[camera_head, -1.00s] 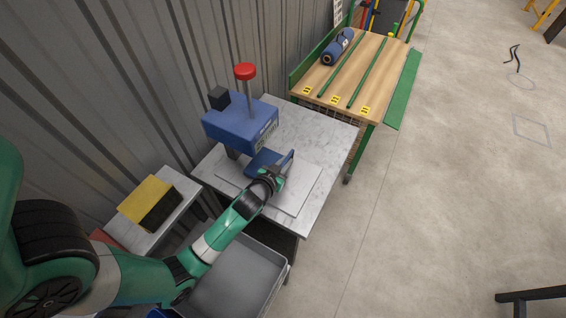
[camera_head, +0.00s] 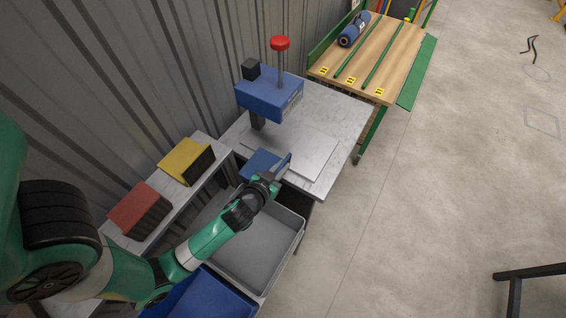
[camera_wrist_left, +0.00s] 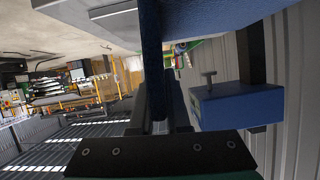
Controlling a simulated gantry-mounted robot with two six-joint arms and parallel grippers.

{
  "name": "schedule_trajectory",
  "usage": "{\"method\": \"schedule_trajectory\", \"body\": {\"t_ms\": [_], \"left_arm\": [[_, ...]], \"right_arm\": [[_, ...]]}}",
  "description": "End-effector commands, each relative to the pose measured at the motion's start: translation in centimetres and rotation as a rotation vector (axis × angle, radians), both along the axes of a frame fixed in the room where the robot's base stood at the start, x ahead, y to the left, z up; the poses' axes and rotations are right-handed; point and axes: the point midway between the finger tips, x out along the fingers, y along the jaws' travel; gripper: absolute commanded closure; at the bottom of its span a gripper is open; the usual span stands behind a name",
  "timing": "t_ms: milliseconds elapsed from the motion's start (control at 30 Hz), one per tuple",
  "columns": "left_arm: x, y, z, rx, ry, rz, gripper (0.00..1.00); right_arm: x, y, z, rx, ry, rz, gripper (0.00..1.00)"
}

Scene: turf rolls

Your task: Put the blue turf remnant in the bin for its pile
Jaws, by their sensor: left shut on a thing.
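The blue turf remnant (camera_head: 259,163) is a small flat blue piece with an upright part at its right. My left gripper (camera_head: 272,183) is shut on it, near the front edge of the marble-topped bench. In the left wrist view the remnant (camera_wrist_left: 151,60) stands as a textured blue strip between the fingers. A grey bin (camera_head: 299,238) lies below my left forearm. A blue bin (camera_head: 240,308) is at the bottom, partly hidden by my arm. My right gripper is not in view.
A blue machine with a red knob (camera_head: 267,96) stands on the bench (camera_head: 343,105) behind a flat plate (camera_head: 310,150). Yellow (camera_head: 184,158) and red (camera_head: 139,204) blocks sit on a shelf at left. A blue roll (camera_head: 354,30) lies on the wooden table. The floor at right is mostly clear.

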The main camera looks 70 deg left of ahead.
Motion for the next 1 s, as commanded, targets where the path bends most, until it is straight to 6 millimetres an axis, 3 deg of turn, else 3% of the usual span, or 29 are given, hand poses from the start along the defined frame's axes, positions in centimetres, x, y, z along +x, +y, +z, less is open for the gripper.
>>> {"method": "schedule_trajectory", "body": {"t_ms": [467, 567, 800, 1000], "left_arm": [[0.4, -0.7, 0.1, 0.000, -0.001, -0.019, 1.00], [1.7, -2.8, 0.4, 0.001, -0.002, -0.078, 1.00], [5.6, -11.6, 0.5, -0.001, -0.002, -0.333, 1.00], [7.0, -17.8, 0.9, -0.002, -0.004, -0.565, 1.00]], "right_arm": [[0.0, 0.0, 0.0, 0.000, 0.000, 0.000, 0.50], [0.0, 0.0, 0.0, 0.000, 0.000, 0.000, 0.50], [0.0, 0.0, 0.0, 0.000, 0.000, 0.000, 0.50], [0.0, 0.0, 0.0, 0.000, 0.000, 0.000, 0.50]]}}
